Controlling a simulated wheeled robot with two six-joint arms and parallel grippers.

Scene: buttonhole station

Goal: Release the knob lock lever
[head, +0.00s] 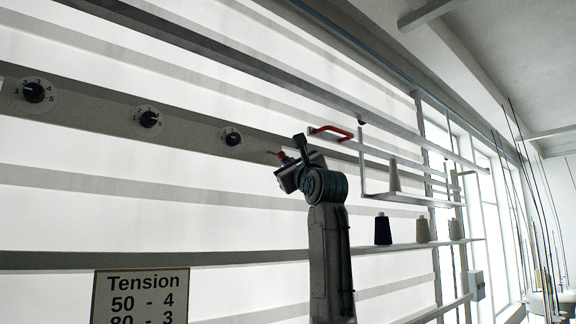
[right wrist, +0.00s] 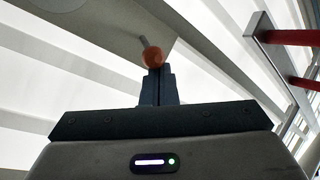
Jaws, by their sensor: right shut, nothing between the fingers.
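The lock lever shows in the right wrist view as a short grey stem with an orange ball (right wrist: 151,57) on its end, below the grey rail. In the head view the orange ball (head: 282,155) is small, right of the third black knob (head: 232,138). My right gripper (right wrist: 157,72) is shut and empty, its fingertips right at the ball; I cannot tell whether they touch. In the head view my right gripper (head: 286,161) partly covers the lever area. Two more numbered knobs, the middle one (head: 149,119) and the left one (head: 34,92), sit along the rail. My left gripper is not in view.
A red handle (head: 332,132) on a bracket is close to the right of my right gripper. A wire shelf (head: 400,197) holds a grey cone, and thread spools, one dark (head: 383,229), stand below. A Tension sign (head: 141,296) is at lower left.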

